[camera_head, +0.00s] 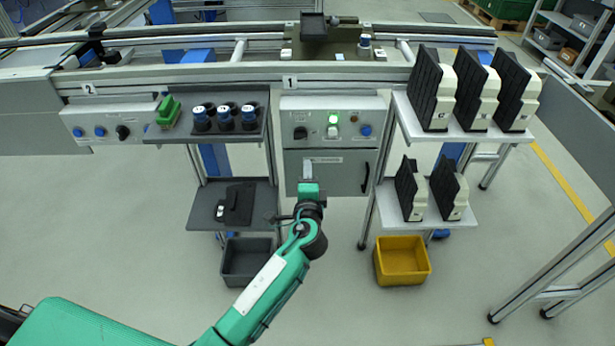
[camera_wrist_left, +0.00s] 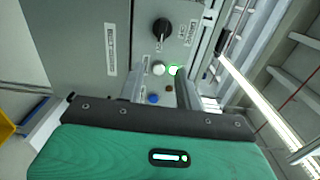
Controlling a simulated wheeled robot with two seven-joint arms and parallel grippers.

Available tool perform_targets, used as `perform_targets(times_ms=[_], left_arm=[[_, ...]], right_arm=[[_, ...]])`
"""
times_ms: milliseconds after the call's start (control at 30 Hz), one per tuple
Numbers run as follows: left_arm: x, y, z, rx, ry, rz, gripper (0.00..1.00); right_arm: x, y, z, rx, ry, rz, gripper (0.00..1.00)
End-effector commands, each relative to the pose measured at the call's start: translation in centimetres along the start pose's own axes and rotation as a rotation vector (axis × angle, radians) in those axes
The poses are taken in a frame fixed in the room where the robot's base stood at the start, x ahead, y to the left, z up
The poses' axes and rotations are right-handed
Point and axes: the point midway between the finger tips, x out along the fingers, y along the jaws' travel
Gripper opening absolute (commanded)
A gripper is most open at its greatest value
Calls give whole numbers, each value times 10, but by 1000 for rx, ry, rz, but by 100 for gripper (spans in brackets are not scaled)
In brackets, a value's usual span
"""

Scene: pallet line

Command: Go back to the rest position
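My left gripper (camera_head: 308,168) is in front of the grey cabinet door (camera_head: 332,178) under the control panel (camera_head: 345,104) of station 1. In the left wrist view its two fingers (camera_wrist_left: 161,82) stand apart with nothing between them but the panel behind. Whether the fingertips touch anything cannot be told. My right gripper is in neither view.
A shelf with blue-capped bottles (camera_head: 225,116) and a green item (camera_head: 168,110) is left of the panel. Black-and-white boxes (camera_head: 476,95) stand on shelves at right. A grey bin (camera_head: 247,260) and a yellow bin (camera_head: 402,262) are below.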

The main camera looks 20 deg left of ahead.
Motion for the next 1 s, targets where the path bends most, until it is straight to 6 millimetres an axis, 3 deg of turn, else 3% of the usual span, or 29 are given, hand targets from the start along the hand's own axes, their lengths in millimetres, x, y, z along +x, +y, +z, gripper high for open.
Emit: perform_targets(times_ms=[667,767,867,1000], left_arm=[[-9,4,3,-16,-5,15,35],[-20,26,17,-89,-33,89,35],[-46,67,43,-231,-93,236,35],[-106,134,82,-481,-223,504,35]], right_arm=[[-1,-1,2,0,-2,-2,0],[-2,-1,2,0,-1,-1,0],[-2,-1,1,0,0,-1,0],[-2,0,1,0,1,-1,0]])
